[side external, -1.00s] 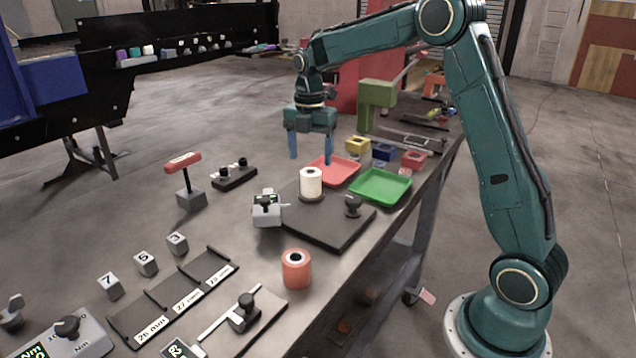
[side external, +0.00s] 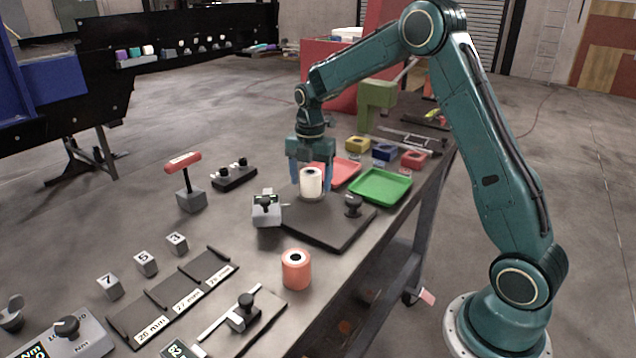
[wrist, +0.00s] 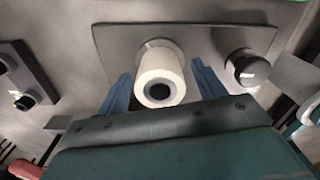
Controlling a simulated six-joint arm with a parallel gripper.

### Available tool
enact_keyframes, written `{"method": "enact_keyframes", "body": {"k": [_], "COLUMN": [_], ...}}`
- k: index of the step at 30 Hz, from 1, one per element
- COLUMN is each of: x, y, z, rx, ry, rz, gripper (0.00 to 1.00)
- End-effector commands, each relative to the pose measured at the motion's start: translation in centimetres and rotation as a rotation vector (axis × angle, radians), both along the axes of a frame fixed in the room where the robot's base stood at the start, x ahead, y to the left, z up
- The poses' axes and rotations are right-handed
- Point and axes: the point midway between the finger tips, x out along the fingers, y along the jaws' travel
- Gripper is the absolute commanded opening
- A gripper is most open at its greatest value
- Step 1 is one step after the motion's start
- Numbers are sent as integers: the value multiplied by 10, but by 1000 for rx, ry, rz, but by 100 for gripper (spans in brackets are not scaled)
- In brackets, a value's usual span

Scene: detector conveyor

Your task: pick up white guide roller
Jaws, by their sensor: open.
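The white guide roller (side external: 311,183) stands upright on a dark plate (side external: 325,226) on the workbench. In the wrist view the roller (wrist: 160,72) shows its dark centre bore, with a finger on each side of it. My gripper (side external: 312,186) is open and low behind the roller in the side view, its blue fingers reaching down to about the roller's height. In the wrist view my gripper (wrist: 160,92) has clear gaps between both fingers and the roller. I cannot tell exactly how far forward the fingers reach along it.
An orange roller (side external: 296,270) stands in front. Behind are a red tray (side external: 343,172), a green tray (side external: 381,187) and small coloured blocks (side external: 385,152).

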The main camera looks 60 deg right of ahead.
Motion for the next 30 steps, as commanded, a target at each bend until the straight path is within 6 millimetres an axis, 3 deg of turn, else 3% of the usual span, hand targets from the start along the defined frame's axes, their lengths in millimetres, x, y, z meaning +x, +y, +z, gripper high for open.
{"method": "enact_keyframes", "body": {"k": [18,27,30], "x": [0,0,0], "y": [0,0,0], "z": [-6,-6,-6], "rx": [0,-1,-1], "ry": [0,-1,-1], "rz": [0,0,0], "gripper": [69,13,13]}}
